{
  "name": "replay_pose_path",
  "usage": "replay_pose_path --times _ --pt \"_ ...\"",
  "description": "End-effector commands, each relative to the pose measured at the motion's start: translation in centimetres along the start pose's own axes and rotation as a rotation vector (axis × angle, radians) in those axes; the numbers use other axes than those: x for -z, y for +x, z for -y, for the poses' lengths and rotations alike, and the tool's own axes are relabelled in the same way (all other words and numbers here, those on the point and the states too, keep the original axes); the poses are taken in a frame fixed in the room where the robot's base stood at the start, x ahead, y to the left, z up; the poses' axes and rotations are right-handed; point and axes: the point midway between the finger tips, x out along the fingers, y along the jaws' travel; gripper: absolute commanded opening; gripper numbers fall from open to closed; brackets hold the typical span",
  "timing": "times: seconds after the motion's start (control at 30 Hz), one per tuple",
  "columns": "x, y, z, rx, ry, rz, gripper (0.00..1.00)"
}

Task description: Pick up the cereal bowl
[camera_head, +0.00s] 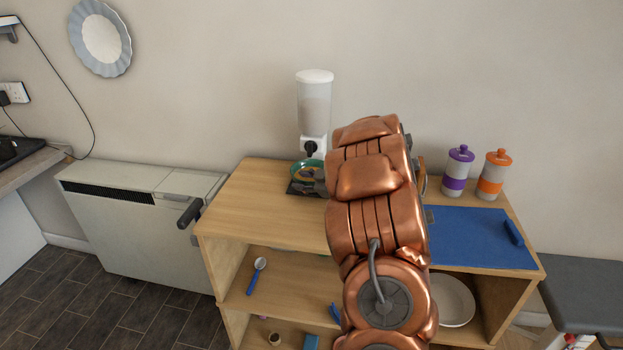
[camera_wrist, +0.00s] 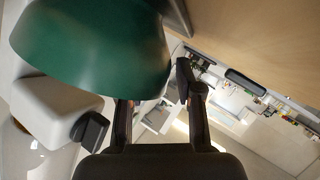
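In the wrist view, which looks upside down, the bowl (camera_wrist: 95,45) fills the upper left, very close. My gripper (camera_wrist: 158,88) has its fingers apart. One fingertip is hidden behind the bowl's wall; the other shows to the right of the bowl with a visible gap. I cannot tell whether either finger touches it.
The wooden shelf unit (camera_head: 250,205) holds a purple-banded jar (camera_head: 457,171), an orange-banded jar (camera_head: 493,175) and a blue mat (camera_head: 475,240). A white plate (camera_head: 455,300) and a blue spoon (camera_head: 257,275) lie on a lower shelf. The top's left part is clear.

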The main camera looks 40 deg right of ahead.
Motion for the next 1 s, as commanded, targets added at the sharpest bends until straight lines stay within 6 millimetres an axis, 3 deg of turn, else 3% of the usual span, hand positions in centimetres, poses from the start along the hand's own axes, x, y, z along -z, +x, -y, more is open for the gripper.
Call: replay_pose_path --times 0.1,0.43,1.0 --pt "0.01 -0.03 -0.01 0.0 0.0 0.0 0.35" --pt "0.01 -0.06 -0.01 0.0 0.0 0.0 0.01" --pt "0.02 -0.06 -0.02 0.0 0.0 0.0 0.0"
